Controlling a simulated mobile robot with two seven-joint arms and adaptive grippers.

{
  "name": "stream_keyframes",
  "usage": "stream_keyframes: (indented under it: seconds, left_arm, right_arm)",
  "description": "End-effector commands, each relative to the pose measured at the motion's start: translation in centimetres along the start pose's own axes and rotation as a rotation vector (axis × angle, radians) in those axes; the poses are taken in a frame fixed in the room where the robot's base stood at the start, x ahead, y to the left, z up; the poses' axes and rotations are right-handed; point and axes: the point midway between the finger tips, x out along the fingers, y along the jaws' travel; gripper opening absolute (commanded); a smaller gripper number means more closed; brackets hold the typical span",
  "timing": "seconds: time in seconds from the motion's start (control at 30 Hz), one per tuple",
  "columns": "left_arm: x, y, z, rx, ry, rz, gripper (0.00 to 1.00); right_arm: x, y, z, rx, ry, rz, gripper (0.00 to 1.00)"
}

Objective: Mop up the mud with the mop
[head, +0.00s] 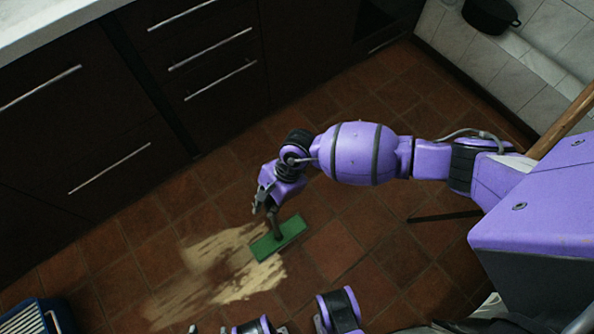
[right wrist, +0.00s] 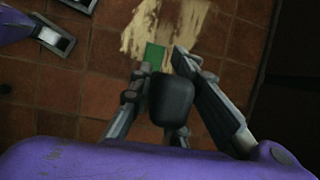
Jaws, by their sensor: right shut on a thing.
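The mop (head: 278,240) has a flat green head and a dark handle. Its head lies on the mud (head: 222,274), at the right part of the patch. The mud is a pale, beige, streaky smear on the floor tiles. My right gripper (head: 270,208) is above the mop head, shut on the handle. In the right wrist view, the fingers (right wrist: 172,95) flank a dark block, and the green head (right wrist: 155,54) shows beyond it at the mud's edge (right wrist: 150,27). The handle's lower part is mostly hidden there.
Dark cabinets (head: 100,130) with metal handles line the back left. A blue slatted crate (head: 38,316) stands at the lower left. A dark pot (head: 490,14) is at the top right by the tiled wall. A wooden pole (head: 568,118) leans at the right.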

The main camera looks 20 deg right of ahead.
Motion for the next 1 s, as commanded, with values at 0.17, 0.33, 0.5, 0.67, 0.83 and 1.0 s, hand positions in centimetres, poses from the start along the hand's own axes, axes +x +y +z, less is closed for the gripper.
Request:
stream_keyframes:
  seconds: [0.17, 0.33, 0.5, 0.67, 0.83, 1.0]
  left_arm:
    - [0.9, -0.2, 2.1, -0.009, -0.028, -0.005, 0.40]
    - [1.6, -0.5, 3.9, -0.017, -0.055, -0.011, 0.40]
    - [2.4, -0.5, 4.4, -0.017, -0.061, -0.011, 0.40]
    - [2.9, -0.4, 3.1, -0.012, -0.036, -0.007, 0.40]
    - [2.3, -0.4, 1.5, -0.009, -0.010, -0.005, 0.40]
    - [1.4, -0.5, 0.6, -0.008, -0.002, -0.006, 0.40]
  right_arm:
    - [0.3, -3.3, -0.1, -0.005, -0.001, -0.007, 0.00]
    - [0.5, -5.9, -0.3, -0.006, 0.000, -0.006, 0.00]
    - [0.5, -7.8, -0.5, -0.007, 0.003, -0.007, 0.00]
    - [0.1, -8.1, -0.5, -0.007, 0.006, -0.008, 0.00]
    - [-1.1, -8.2, 0.1, -0.007, 0.008, -0.010, 0.00]
    - [-2.8, -8.3, 1.0, -0.007, 0.003, -0.010, 0.00]
